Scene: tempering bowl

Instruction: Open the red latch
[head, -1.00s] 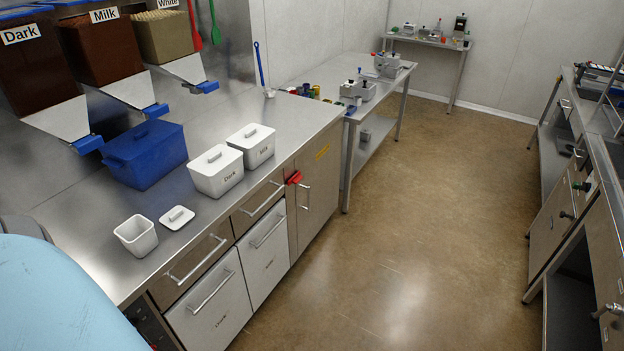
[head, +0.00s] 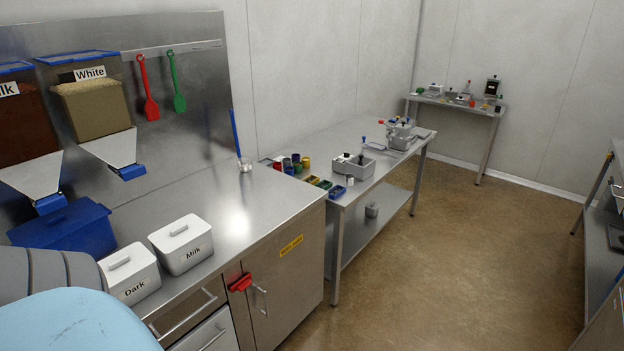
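The red latch (head: 240,283) sits near the upper left edge of the steel cabinet door (head: 284,285), under the counter front. A vertical bar handle (head: 260,300) is just right of it, and a yellow label (head: 291,246) is above right. The door looks shut. Whether the latch is engaged is too small to tell. Part of my own body fills the lower left corner of the head view. Neither gripper shows.
White lidded boxes marked Dark (head: 131,274) and Milk (head: 181,244) and a blue bin (head: 63,232) stand on the counter (head: 262,201). A drawer handle (head: 185,316) lies left of the latch. A steel table (head: 345,215) stands beyond the cabinet. The floor (head: 440,270) to the right is clear.

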